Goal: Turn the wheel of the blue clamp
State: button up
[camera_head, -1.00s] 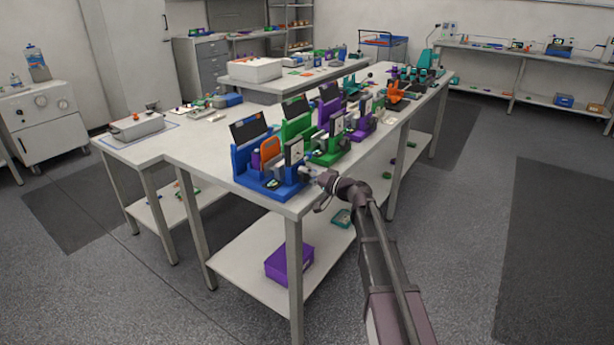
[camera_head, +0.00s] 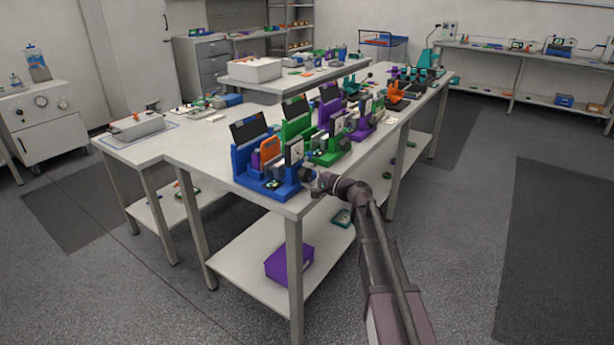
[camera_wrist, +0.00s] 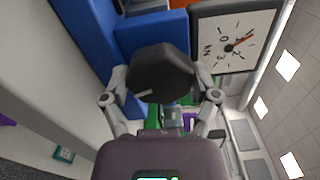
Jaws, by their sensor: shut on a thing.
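The fingers are shut on the wheel from both sides. The white gauge face (camera_wrist: 232,42) with a red needle shows right of the wheel, and the blue body (camera_wrist: 150,35) is behind it. In the head view my gripper (camera_head: 311,186) is at the clamp's right end.
A green clamp (camera_head: 325,156) and a purple clamp (camera_head: 361,134) stand in a row behind the blue one. A purple box (camera_head: 290,263) lies on the shelf below. The floor right of the bench is clear.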

jog(key=shift+a, duration=0.1)
jog(key=o, duration=1)
jog(key=shift+s, duration=0.1)
jog(key=v, duration=1.2)
